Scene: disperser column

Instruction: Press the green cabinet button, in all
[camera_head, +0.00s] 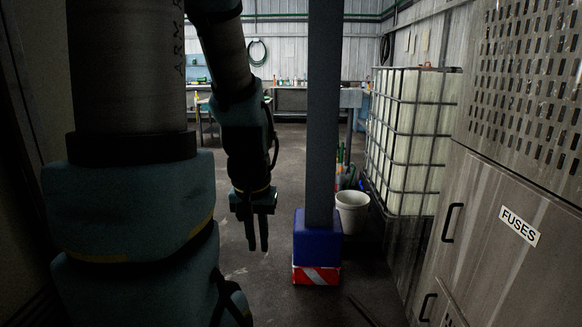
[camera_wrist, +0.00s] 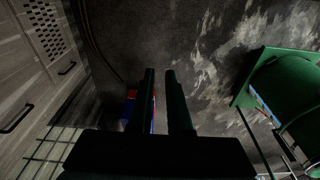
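A grey metal cabinet with a FUSES label (camera_head: 487,200) fills the right side of the head view. It has black handles and a perforated upper panel. I see no green button on the parts in view. Cabinet doors (camera_wrist: 30,92) also show at the left of the wrist view. My gripper (camera_head: 258,248) hangs in mid-air left of the pillar, fingers pointing down, well apart from the cabinet. In the wrist view its two fingers (camera_wrist: 160,72) stand a narrow gap apart, with nothing between them.
A dark pillar (camera_head: 321,110) with a blue, red-and-white base (camera_head: 317,248) stands right of my gripper. A white bucket (camera_head: 352,210) and a caged tank (camera_head: 408,140) are beyond. A green cylindrical thing (camera_wrist: 287,92) is right in the wrist view. Open floor lies behind my gripper.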

